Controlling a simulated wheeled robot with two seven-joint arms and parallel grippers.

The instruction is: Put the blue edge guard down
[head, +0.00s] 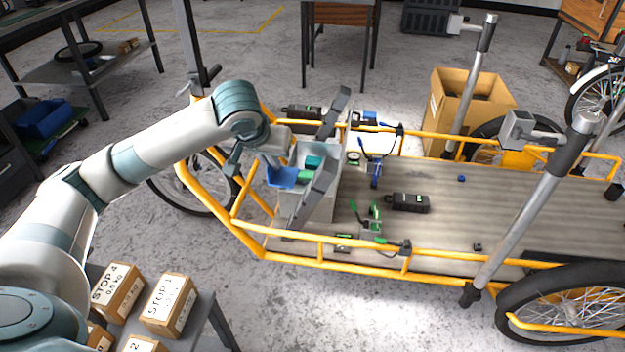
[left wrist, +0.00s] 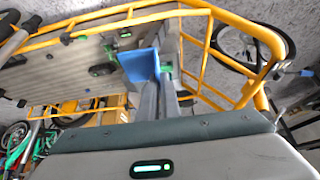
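The blue edge guard (head: 282,177) is at the fingertips of my left gripper (head: 268,162). The left wrist view also shows the blue guard (left wrist: 140,65) at the ends of the two close-set fingers (left wrist: 160,84), which appear shut on it. In the head view the guard is at the left side of a grey open bin (head: 318,208) at the front of the cargo bike. I cannot tell whether it touches the bin. Green pieces (head: 313,162) show inside the bin. My right gripper is not in view.
The bike's wooden deck (head: 500,200) has yellow rails (head: 330,262) around it. A black strap box (head: 407,203), green-handled gear (head: 372,220) and blue gear (head: 375,170) lie on it. A cardboard box (head: 440,110) stands behind. Labelled cartons (head: 168,303) sit at lower left. The right deck is mostly clear.

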